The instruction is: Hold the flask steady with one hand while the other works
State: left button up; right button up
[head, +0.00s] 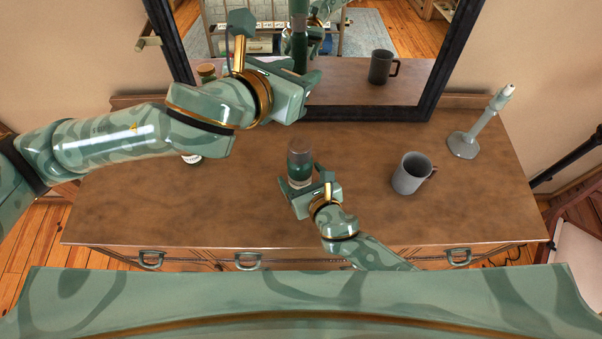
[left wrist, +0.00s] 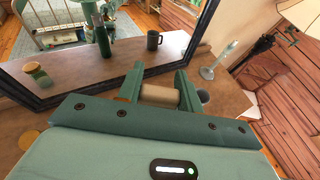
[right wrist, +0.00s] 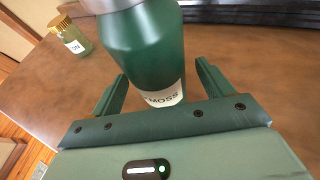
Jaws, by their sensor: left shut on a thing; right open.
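The green flask (head: 300,160) stands upright on the dresser, with a pale label reading "MOSS" low on its side in the right wrist view (right wrist: 155,50). My right gripper (head: 311,188) is open, its fingers on either side of the flask's lower part, with a gap visible in the right wrist view. My left gripper (head: 308,88) is above and behind the flask, near the mirror. It is shut on a tan cylindrical piece (left wrist: 160,94), which may be the flask's cap; the hand hides it in the head view.
The mirror (head: 429,100) stands at the dresser's back. A grey mug (head: 408,174) and a grey stand (head: 466,143) are to the right. A jar with a gold lid (right wrist: 70,35) is on the left, mostly behind my left arm in the head view. The dresser's front left (head: 150,215) is clear.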

jog(key=shift+w+a+f, duration=0.25)
jog(key=shift+w, duration=0.3)
jog(key=c, duration=1.3)
jog(key=shift+o, duration=0.2)
